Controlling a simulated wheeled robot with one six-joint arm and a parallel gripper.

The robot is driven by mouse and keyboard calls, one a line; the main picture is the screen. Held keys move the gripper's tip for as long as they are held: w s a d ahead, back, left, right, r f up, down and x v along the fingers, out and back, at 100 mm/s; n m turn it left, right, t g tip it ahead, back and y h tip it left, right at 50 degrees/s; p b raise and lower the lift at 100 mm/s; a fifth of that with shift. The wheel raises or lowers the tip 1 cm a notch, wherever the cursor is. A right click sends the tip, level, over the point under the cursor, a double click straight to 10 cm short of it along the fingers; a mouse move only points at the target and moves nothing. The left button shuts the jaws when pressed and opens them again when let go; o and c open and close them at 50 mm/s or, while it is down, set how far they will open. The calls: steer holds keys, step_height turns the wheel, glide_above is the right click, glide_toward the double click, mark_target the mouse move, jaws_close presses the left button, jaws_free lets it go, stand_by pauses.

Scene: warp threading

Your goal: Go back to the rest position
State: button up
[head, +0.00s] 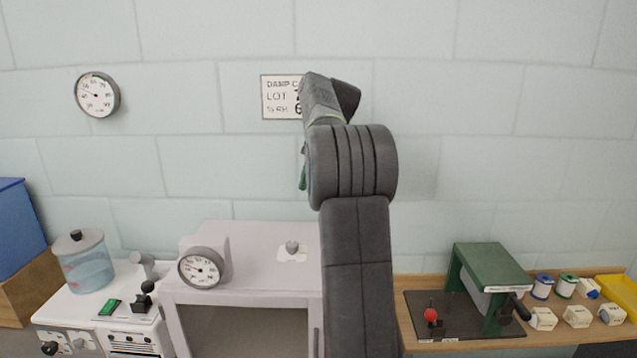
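My arm rises through the middle of the view, in front of the pale block wall (480,150). Its dark grey links bend near the top. My gripper's fingers do not show; they are hidden behind the arm links or out of sight. A small dark green bit (303,172) peeks out at the left of the arm's joint; I cannot tell what it is.
Left: a lidded tank (85,265) on a white unit, a blue box (18,228), and a pale cabinet (255,245) with a dial (201,268). Right: a wooden bench (405,325) with a green machine (490,265), spools (567,286), white blocks (576,316) and a yellow tray (622,293).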

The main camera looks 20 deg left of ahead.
mark_target(292, 244)
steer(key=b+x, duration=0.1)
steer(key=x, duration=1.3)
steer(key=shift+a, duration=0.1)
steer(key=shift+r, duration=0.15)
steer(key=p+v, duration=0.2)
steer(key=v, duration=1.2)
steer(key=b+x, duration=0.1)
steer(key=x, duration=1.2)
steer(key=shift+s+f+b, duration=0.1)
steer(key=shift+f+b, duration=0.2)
steer(key=shift+b, duration=0.1)
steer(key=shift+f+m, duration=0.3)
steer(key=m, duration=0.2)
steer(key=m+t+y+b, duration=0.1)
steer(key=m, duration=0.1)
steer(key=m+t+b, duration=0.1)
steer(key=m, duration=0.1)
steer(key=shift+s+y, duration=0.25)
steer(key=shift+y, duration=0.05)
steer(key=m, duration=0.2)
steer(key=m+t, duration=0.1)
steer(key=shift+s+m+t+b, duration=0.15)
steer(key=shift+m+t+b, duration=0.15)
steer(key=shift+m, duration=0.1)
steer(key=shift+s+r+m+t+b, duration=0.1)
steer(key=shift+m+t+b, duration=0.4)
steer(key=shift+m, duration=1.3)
